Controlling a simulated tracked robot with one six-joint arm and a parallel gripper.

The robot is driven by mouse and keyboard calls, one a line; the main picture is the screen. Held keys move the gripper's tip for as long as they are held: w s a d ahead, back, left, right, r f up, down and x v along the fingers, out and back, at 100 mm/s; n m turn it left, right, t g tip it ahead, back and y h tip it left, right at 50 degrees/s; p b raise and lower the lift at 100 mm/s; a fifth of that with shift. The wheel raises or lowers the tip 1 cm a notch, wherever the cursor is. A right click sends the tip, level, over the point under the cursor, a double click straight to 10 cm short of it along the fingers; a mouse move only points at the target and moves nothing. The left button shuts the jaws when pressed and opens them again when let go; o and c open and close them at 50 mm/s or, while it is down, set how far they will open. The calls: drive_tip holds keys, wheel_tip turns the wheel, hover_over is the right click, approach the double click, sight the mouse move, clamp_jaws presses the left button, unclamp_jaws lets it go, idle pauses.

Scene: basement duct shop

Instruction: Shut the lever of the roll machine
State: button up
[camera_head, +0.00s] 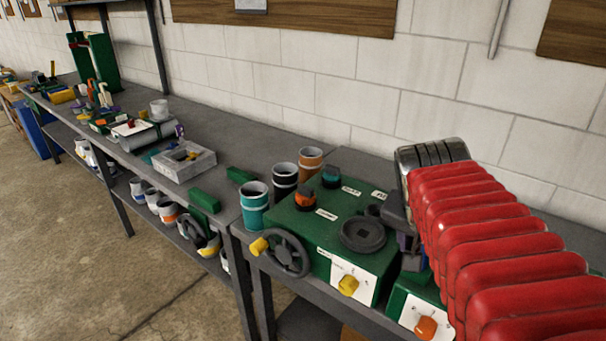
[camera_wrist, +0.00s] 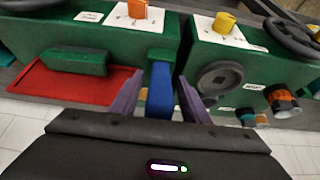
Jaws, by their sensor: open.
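Two green machines stand side by side on a dark bench, and I cannot tell from their labels which is the roll machine. One, with an orange knob (camera_wrist: 134,9), is mostly hidden behind my arm in the head view (camera_head: 398,300). The other has a yellow knob (camera_head: 348,285) and a handwheel (camera_head: 287,254). A blue upright bar (camera_wrist: 159,97), probably the lever, stands at a green block beside the orange-knob machine. My gripper (camera_wrist: 160,76) is open, with its purple fingers on either side of the bar. I cannot tell whether they touch it.
Turquoise, black and orange-banded cans (camera_head: 254,206) stand left of the yellow-knob machine. A grey box (camera_head: 187,165) and tools fill the longer bench. The block wall is close behind.

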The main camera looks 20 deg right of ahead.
drive_tip(key=shift+r, duration=0.15)
drive_tip(key=v, duration=1.3)
drive_tip(key=shift+a+r, duration=0.2)
drive_tip(key=shift+w+f, duration=0.1)
drive_tip(key=w+a+f+n+t+y, duration=0.1)
drive_tip(key=w+a+f+n+y, duration=0.1)
drive_tip(key=a+f+n, duration=0.4)
drive_tip(key=w+a+f+n+t+y, duration=0.1)
drive_tip(key=w+a+f+n+y, duration=0.1)
drive_tip(key=a+f+n, duration=0.4)
drive_tip(key=w+a+f, duration=0.1)
drive_tip(key=a+f, duration=0.3)
drive_tip(key=a, duration=0.2)
drive_tip(key=shift+t+y, duration=0.4)
drive_tip(key=shift+w, duration=0.15)
